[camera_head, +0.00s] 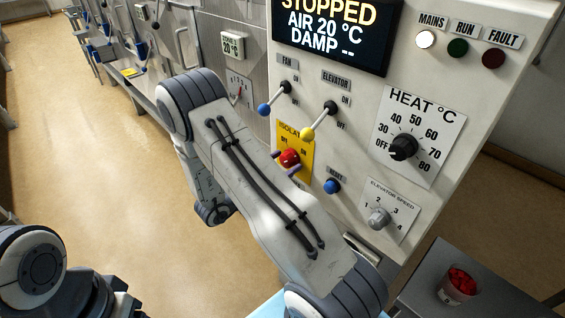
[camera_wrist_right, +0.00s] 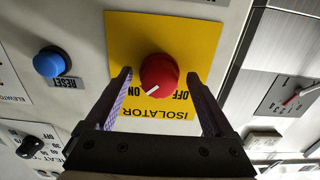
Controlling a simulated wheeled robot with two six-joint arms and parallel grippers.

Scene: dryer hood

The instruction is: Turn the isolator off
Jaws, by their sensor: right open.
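The isolator is a round red knob (camera_head: 289,158) on a yellow plate (camera_head: 307,160) on the control panel. In the right wrist view the red knob (camera_wrist_right: 159,74) carries a white mark that points toward the word ON on the yellow plate (camera_wrist_right: 120,35). My right gripper (camera_wrist_right: 161,76) is open, one finger on each side of the knob. I cannot tell if the fingers touch it. In the head view the purple finger pads of this gripper (camera_head: 286,163) flank the knob, and my right arm hides part of the plate. My left gripper does not show; only part of that arm does.
A blue reset button (camera_head: 332,186) sits right of the isolator. Fan (camera_head: 274,98) and elevator (camera_head: 320,121) levers are above it. The heat dial (camera_head: 403,146) and elevator speed knob (camera_head: 379,218) are farther right. A tub of red pieces (camera_head: 457,286) stands at lower right.

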